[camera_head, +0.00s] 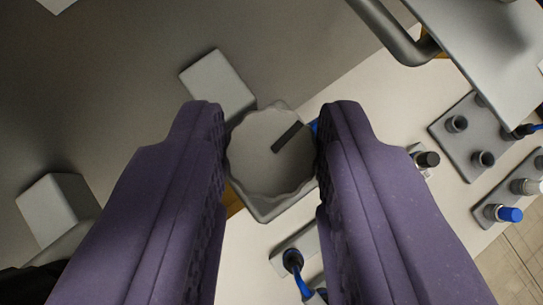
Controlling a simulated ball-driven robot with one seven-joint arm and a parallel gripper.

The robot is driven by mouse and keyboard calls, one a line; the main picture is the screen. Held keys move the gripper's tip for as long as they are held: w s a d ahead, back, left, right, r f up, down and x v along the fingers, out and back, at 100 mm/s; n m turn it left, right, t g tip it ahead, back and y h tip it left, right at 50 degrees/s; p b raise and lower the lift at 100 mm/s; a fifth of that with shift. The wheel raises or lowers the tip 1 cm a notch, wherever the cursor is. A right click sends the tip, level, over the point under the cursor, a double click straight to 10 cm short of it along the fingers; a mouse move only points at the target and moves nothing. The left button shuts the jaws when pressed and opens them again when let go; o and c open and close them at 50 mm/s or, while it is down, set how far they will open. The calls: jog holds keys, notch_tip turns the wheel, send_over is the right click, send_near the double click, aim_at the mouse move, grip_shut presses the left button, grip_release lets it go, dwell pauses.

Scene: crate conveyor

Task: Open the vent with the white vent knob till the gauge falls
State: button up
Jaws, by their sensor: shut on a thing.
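The white vent knob (262,150) is a round, scalloped, pale grey-white disc in the middle of the head view, with a dark pointer line on its face. The line runs from near the centre toward the upper right. My gripper (271,148) has its two purple fingers on the knob's left and right sides, shut on it. The lower part of the knob's mount is partly hidden by the fingers. I see no gauge in this view.
A grey block (218,84) sits close above-left of the knob, and another block (57,209) lies at far left. A bent metal handle (396,36) is at upper right. Connector plates (470,131) with sockets and a blue-tipped plug (509,214) are at right. A blue cable (301,283) is below.

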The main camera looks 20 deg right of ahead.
jog(key=shift+a+m+h+p, duration=0.1)
jog(key=shift+m+h+p, duration=0.25)
jog(key=shift+m+h, duration=0.35)
jog(key=shift+f+m+g, duration=0.15)
jog(key=shift+m+g, duration=0.15)
jog(key=o, duration=1.1)
jog(key=shift+c, duration=0.2)
jog(key=p+v, duration=0.1)
jog(key=v, duration=0.7)
jog(key=shift+w, duration=0.1)
